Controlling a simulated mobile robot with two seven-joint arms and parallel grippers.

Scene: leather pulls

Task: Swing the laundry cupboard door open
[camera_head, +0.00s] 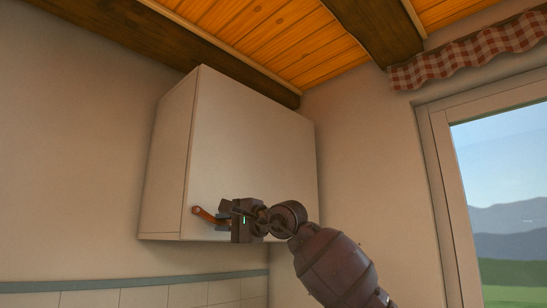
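The laundry cupboard (172,160) is a pale wall cabinet mounted high in the corner. Its door (255,145) looks shut, flush with the cabinet body. A brown-orange leather pull (203,213) is fixed near the door's lower left corner. My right gripper (222,213) comes from the lower right, in front of the door, with its fingertips at the right end of the pull. The fingers overlap that end, so I cannot tell whether they are closed on it. My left gripper is not in view.
A window (440,190) with a red checked valance (470,50) is on the right wall. Wooden beams (375,25) and a plank ceiling are above the cupboard. The space left of the cupboard shows only bare wall, with tiles (140,298) below.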

